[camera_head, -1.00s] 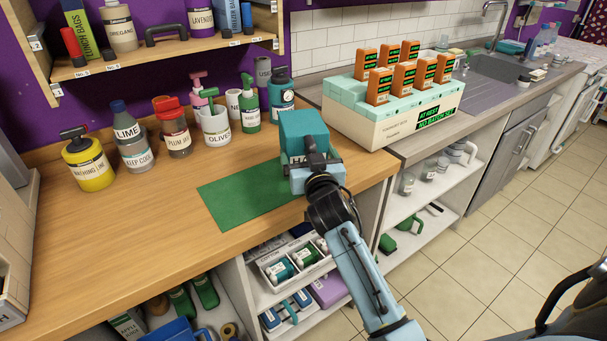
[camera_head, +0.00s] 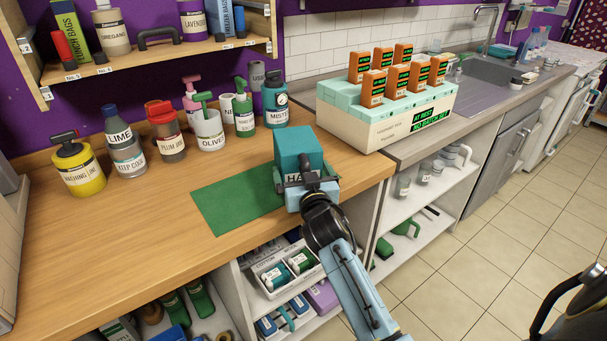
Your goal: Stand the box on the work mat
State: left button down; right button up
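The teal box (camera_head: 296,145), with a pale label partly reading "HA", is upright at the right end of the green work mat (camera_head: 228,201). My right gripper (camera_head: 305,181) reaches it from the front, its dark fingers at the two sides of the box, and looks shut on it. The gripper hides much of the label and the lower front. I cannot tell whether the box's base touches the mat or is held just above it. My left gripper is not in view.
Several bottles, including a yellow one (camera_head: 77,169) and a teal one (camera_head: 274,105), line the back of the wooden counter (camera_head: 120,235). A pale crate (camera_head: 372,130) with orange boxes stands right. A shelf (camera_head: 160,56) hangs above. The counter left of the mat is clear.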

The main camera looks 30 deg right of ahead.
jog(key=shift+r, duration=0.2)
jog(key=v, duration=1.2)
jog(key=shift+p, duration=0.45)
